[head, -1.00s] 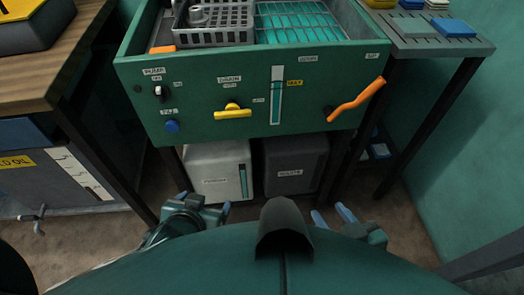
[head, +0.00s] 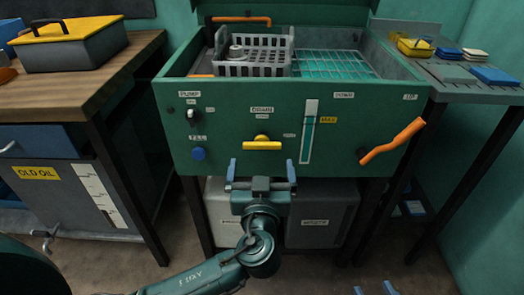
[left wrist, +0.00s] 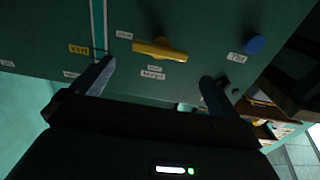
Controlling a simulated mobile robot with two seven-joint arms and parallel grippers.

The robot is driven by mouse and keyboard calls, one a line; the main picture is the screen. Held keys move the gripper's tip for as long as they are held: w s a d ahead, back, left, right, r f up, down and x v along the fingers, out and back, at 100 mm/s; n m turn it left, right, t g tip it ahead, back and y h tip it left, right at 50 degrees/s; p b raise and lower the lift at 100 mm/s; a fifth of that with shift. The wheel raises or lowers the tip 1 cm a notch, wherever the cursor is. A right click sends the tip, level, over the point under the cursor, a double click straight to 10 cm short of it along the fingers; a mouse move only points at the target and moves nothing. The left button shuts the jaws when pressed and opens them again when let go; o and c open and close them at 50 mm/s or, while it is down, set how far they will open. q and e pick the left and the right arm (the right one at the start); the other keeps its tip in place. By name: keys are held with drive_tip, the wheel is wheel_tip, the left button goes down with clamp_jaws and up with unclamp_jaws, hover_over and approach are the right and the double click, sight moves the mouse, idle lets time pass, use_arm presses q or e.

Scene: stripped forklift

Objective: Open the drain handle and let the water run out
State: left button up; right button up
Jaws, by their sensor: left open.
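The yellow drain handle (head: 262,145) lies level on the green front panel of the wash tank (head: 230,170), under a DRAIN label. It also shows in the left wrist view (left wrist: 160,50), between and beyond the fingertips. My left gripper (head: 261,168) is open and empty just below and in front of the handle, apart from it. The sight gauge (head: 308,135) right of the handle shows teal up to near the MAX label. Teal water (head: 335,65) shows under the grid in the tank. My right gripper (head: 375,288) shows only its fingertips at the bottom edge, apart.
A grey basket (head: 255,57) sits in the tank. The panel also carries a black pump knob (head: 193,114), a blue button (head: 198,153) and an orange lever (head: 393,141). A wooden bench (head: 95,75) stands left, a grey side table (head: 465,75) right. Bins stand below the tank.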

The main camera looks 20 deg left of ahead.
sight(262, 146)
use_arm(q)
drive_tip(key=x, duration=0.6)
drive_tip(key=shift+w, duration=0.1)
drive_tip(key=c, duration=0.9)
drive_tip(key=shift+o, duration=0.2)
